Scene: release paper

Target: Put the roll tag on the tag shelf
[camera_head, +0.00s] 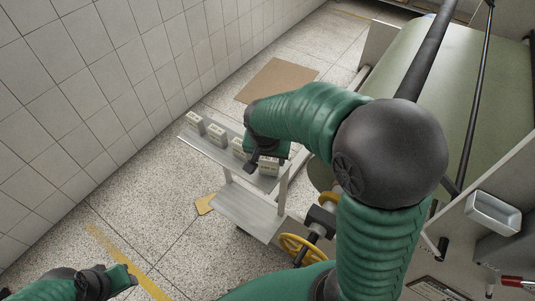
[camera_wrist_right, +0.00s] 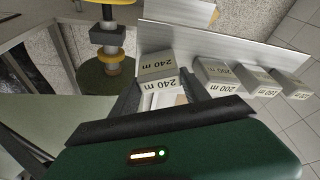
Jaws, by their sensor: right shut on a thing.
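My right gripper (camera_head: 258,164) is at the right end of the small grey tag shelf (camera_head: 241,171), and its jaws (camera_wrist_right: 163,93) are shut on a pale block tag marked "240 m" (camera_wrist_right: 158,67). The tag also shows in the head view (camera_head: 269,166), partly behind the gripper. It is in line with the other tags; I cannot tell whether its underside touches the shelf. My left gripper (camera_head: 126,279) is low at the bottom left, away from the shelf, and its finger opening is unclear.
Several other tags stand in a row on the shelf, including one marked "200 m" (camera_wrist_right: 217,76). A lower grey shelf (camera_head: 245,209) and a yellow handwheel (camera_head: 298,248) are below. A big green roll (camera_head: 440,75) is at the right. The tiled wall is at the left.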

